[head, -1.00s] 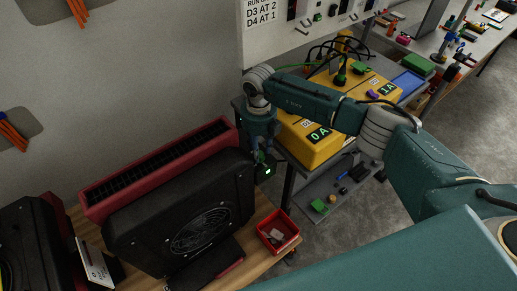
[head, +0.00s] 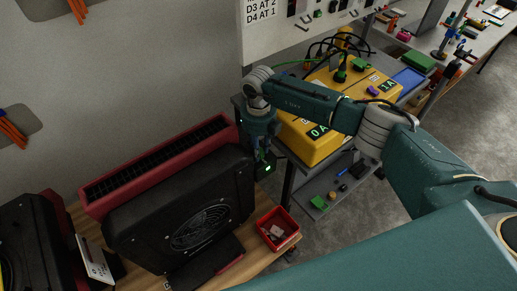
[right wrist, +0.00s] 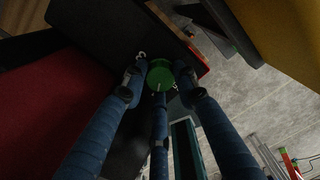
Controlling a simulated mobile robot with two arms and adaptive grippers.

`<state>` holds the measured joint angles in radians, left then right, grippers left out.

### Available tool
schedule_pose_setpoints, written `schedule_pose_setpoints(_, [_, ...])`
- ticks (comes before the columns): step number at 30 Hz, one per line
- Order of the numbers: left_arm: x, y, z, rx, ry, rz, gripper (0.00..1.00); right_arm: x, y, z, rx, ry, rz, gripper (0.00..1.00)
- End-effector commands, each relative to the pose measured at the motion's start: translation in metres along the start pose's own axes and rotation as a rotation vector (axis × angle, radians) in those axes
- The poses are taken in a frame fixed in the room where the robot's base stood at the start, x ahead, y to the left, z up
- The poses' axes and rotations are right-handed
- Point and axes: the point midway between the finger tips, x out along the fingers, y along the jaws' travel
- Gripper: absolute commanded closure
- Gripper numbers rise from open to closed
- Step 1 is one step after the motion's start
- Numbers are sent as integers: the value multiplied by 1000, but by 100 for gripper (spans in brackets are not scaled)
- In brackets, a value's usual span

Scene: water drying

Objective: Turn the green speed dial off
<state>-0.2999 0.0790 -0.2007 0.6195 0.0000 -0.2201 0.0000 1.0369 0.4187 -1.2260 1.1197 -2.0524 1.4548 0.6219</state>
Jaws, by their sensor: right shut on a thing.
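The green speed dial (right wrist: 160,75) is in the upper middle of the right wrist view, in front of a dark housing. The fingers of my right gripper (right wrist: 161,88) reach up around it and are shut on it. In the head view my right gripper (head: 262,160) points down at the right end of the black fan unit (head: 182,215). A small green glow shows beside its fingertips there, and the dial itself is mostly hidden. My left gripper is not in view.
A red blower housing (head: 160,165) stands behind the black fan. A red bin (head: 278,229) with small parts sits at the wooden bench's right end. A yellow case (head: 312,146) and a lower shelf with loose parts stand close to the right. Grey floor lies beyond.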

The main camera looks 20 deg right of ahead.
Motion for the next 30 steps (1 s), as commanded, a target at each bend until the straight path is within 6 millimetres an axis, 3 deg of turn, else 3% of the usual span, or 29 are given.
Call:
schedule_pose_setpoints(21, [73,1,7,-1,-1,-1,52,3,-1,2,-574,-4,-3,97])
schedule_pose_setpoints(30, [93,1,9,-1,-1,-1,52,1,-1,2,-772,-4,-2,97])
